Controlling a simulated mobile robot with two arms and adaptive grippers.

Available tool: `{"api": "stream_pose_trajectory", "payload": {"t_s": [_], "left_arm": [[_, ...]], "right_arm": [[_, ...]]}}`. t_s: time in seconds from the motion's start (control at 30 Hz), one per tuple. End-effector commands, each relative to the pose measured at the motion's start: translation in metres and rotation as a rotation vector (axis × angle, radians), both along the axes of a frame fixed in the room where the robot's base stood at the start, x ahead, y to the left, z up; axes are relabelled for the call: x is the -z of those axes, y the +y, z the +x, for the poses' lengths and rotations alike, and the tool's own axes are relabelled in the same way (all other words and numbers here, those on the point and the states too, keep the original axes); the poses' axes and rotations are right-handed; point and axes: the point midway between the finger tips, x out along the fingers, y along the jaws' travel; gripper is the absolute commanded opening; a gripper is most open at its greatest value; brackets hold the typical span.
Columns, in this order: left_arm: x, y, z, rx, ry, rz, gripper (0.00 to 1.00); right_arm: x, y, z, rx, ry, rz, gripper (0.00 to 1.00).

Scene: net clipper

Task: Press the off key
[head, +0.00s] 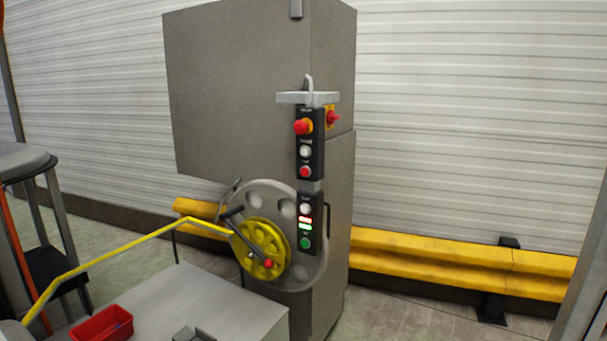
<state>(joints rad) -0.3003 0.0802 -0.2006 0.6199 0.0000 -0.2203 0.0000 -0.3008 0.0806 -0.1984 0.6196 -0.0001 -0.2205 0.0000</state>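A dark control panel is mounted on the tall grey machine (235,90). The labels are too small to read, so I cannot tell which key is off. Neither of my grippers shows in the head view.
A yellow guard rail (450,258) lines the wall. Floor at the lower right is clear.

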Motion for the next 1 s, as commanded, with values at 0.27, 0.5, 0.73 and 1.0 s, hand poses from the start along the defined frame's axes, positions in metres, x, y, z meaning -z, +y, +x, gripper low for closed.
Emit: {"api": "stream_pose_trajectory", "payload": {"t_s": [0.27,0.5,0.73,1.0], "left_arm": [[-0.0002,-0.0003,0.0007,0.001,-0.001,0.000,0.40],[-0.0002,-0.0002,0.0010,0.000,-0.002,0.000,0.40],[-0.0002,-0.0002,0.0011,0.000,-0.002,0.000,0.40],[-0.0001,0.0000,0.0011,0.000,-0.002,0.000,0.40]], "right_arm": [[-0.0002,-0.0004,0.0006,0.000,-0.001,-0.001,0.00],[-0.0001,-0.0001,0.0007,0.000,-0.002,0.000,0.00],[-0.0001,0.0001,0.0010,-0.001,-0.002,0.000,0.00],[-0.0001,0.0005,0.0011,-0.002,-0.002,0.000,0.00]]}}
